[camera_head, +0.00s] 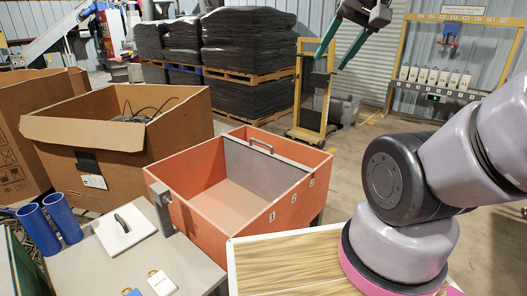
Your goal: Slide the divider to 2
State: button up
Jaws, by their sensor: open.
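The orange box (225,222) stands open at the centre. Inside it, a grey divider panel (255,175) stands upright across the box near its far end, with a metal handle (261,144) on its top edge. The box's right wall carries the labels 1 (272,216), 2 (294,197) and 3 (312,182). The divider's right end meets that wall close to label 3. My gripper (332,62) is high at the top, above and to the right of the divider and apart from it. Its two green fingers are spread and empty.
A cardboard box (90,133) with cables is behind left. A wood-grained board (290,265) lies front right beside my arm. Stacked black pallets stand behind.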

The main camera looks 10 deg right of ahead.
aim_at(268, 176)
jog(key=i+l, duration=0.3)
jog(key=i+l+u, duration=0.1)
jog(key=i+l, duration=0.15)
jog(key=l, duration=0.25)
jog(key=i+l, duration=0.3)
jog(key=l+u, duration=0.05)
jog(key=l, duration=0.05)
